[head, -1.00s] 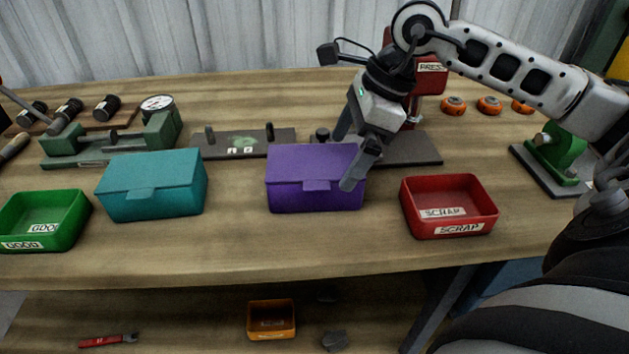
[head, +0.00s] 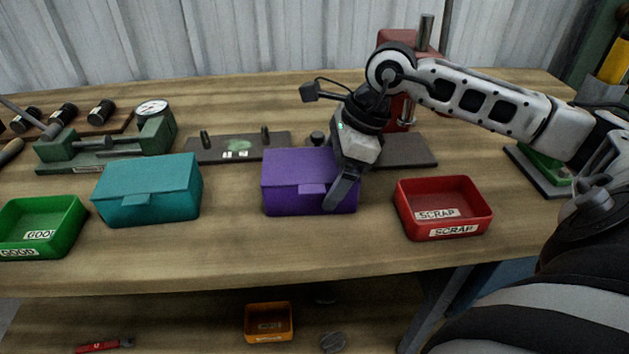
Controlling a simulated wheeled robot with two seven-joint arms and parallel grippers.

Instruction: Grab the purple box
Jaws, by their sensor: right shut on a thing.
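The purple box (head: 290,178) is a lidded box with a front tab, sitting on the wooden workbench near the middle. Its lid is shut. My right gripper (head: 338,188) is at the box's right end, shut on it. One finger shows in front of the box's right front corner; the other finger is hidden behind the gripper and box. The box appears to rest on the bench. My left gripper is not in view.
A teal lidded box (head: 148,190) stands left of the purple box, and a green GOOD tray (head: 72,228) beyond it. A red SCRAP tray (head: 443,222) is close on the right. Fixtures stand behind. The bench's front strip (head: 250,258) is clear.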

